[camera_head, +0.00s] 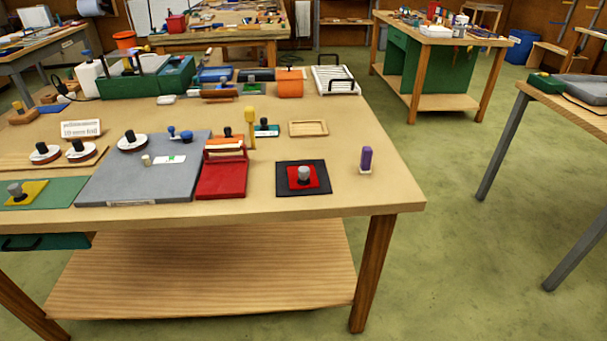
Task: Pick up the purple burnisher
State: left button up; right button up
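The purple burnisher (366,158) stands upright near the right end of the wooden workbench (390,195), with a small pale base under it. It stands apart from the things around it. Neither my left gripper nor my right gripper shows in the head view.
A black mat with a red square (318,179) and a grey knob lies left of the burnisher. A wooden tray (308,128) lies behind. A red block (222,178) and a grey slab (120,184) lie further left. The bench's right corner is clear, with open green floor beyond.

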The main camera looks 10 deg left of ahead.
aim_at(367, 154)
jog(key=i+l, duration=0.3)
jog(key=l, duration=0.15)
jog(key=i+l, duration=0.35)
jog(key=l+u, duration=0.05)
